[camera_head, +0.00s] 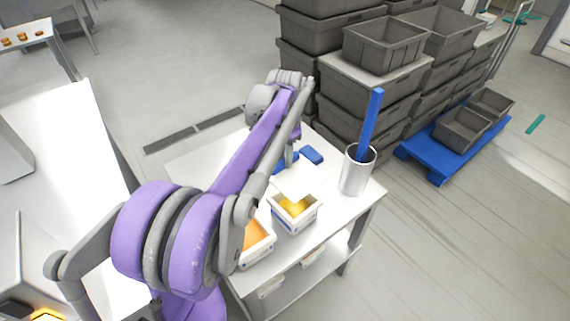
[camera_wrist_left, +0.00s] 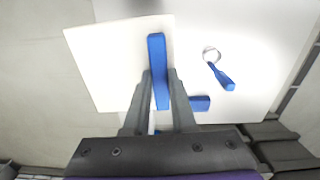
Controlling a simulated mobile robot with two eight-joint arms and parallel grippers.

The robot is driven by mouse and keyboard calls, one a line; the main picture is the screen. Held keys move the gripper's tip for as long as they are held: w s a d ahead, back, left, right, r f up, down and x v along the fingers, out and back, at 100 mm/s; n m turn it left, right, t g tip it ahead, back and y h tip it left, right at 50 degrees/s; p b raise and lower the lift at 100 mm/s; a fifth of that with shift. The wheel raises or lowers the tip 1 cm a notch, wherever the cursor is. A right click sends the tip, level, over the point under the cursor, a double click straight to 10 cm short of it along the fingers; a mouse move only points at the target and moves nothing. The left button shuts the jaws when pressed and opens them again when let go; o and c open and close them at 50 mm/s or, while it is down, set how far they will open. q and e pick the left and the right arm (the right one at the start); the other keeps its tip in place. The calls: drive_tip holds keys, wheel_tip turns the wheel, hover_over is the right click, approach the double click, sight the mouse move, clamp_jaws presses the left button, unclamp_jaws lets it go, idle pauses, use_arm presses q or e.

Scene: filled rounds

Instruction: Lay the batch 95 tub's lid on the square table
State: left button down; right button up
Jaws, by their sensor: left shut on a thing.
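My left gripper (camera_head: 289,164) is over the small white table (camera_head: 362,199). In the left wrist view my left gripper (camera_wrist_left: 163,76) is shut on the blue bar handle of a flat white lid (camera_wrist_left: 105,65). The lid also shows in the head view (camera_head: 302,181), behind the open tub with yellow contents (camera_head: 294,213). I cannot tell whether it touches the table. A second tub with orange contents (camera_head: 257,245) stands nearer, partly hidden by my arm. No batch number is readable on the tubs. My right gripper is not in view.
A steel cup (camera_head: 355,176) with a tall blue-handled tool stands at the table's right. A small blue block (camera_head: 311,155) lies at the back, close to the lid. Grey crates (camera_head: 370,95) are stacked behind the table. A long white counter (camera_head: 75,150) is at the left.

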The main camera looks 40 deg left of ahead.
use_arm(q)
drive_tip(key=shift+w+r+p, duration=0.1)
drive_tip(key=shift+r+p, duration=0.75)
drive_tip(key=shift+r, duration=1.35)
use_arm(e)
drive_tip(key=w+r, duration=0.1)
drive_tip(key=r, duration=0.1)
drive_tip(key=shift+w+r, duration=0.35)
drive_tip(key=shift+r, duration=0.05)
use_arm(q)
drive_tip(key=shift+f, duration=0.1)
